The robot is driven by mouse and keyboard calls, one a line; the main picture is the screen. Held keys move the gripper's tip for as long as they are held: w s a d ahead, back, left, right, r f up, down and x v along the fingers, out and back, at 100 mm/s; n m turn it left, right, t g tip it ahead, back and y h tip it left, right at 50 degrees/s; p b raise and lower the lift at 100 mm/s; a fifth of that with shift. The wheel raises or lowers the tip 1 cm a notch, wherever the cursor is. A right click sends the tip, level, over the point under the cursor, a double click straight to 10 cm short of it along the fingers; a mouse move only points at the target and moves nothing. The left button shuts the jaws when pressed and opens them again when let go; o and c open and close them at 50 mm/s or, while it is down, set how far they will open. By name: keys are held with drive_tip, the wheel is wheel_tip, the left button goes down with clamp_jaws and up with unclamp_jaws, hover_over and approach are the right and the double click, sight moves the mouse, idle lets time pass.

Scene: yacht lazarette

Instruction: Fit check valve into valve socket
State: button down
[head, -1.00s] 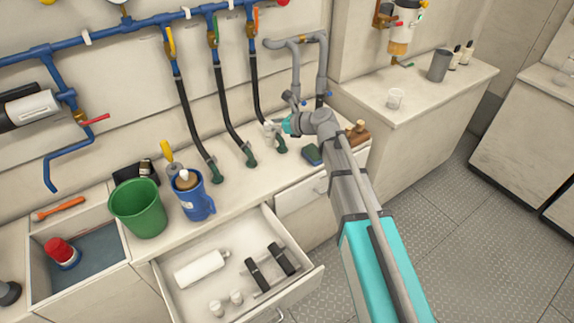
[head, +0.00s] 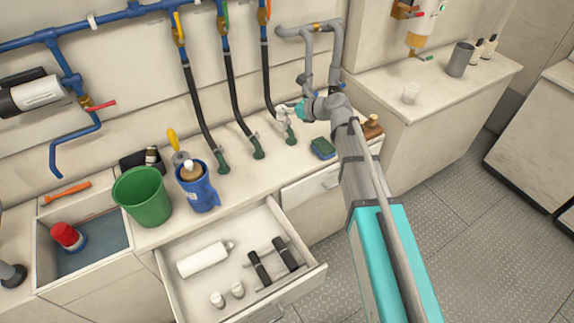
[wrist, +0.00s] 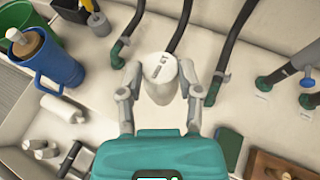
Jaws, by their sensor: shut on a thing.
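My gripper (wrist: 160,100) is shut on a pale grey-white cylindrical piece, which looks like the check valve (wrist: 162,84). Its round top carries a dark mark, and one finger lies on each side of it. In the head view my gripper (head: 290,110) is small, over the back of the counter near the right-hand black hose, with the pale check valve (head: 281,114) at its tip. The piece appears above the counter; I cannot tell whether its lower end touches anything. I cannot pick out the valve socket with certainty.
Black hoses (head: 242,105) end in green fittings on the counter. Grey pipes (head: 309,50) stand behind my gripper. A green sponge (head: 323,148) and wooden block (head: 372,127) lie right. A blue jug (head: 199,190) and green bucket (head: 142,197) stand left. A drawer (head: 314,275) is open in front.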

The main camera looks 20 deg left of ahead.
drive_tip(key=s+d+f+b, duration=0.1)
drive_tip(key=d+f+b, duration=0.1)
drive_tip(key=d, duration=0.6)
drive_tip(key=s+d+f+b, duration=0.1)
drive_tip(key=d+f+b, duration=0.2)
drive_tip(key=d, duration=0.4)
drive_tip(key=shift+s+d+f+b, duration=0.2)
drive_tip(key=shift+d+f+b, duration=0.1)
drive_tip(key=shift+d, duration=0.05)
drive_tip(key=s+d+f+b+x, duration=0.1)
drive_tip(key=f+b+x, duration=0.1)
drive_tip(key=b+x, duration=0.7)
drive_tip(key=shift+f+x, duration=0.35)
drive_tip(key=shift+x, duration=3.2)
drive_tip(key=shift+s+d, duration=0.1)
drive_tip(key=shift+d, duration=0.1)
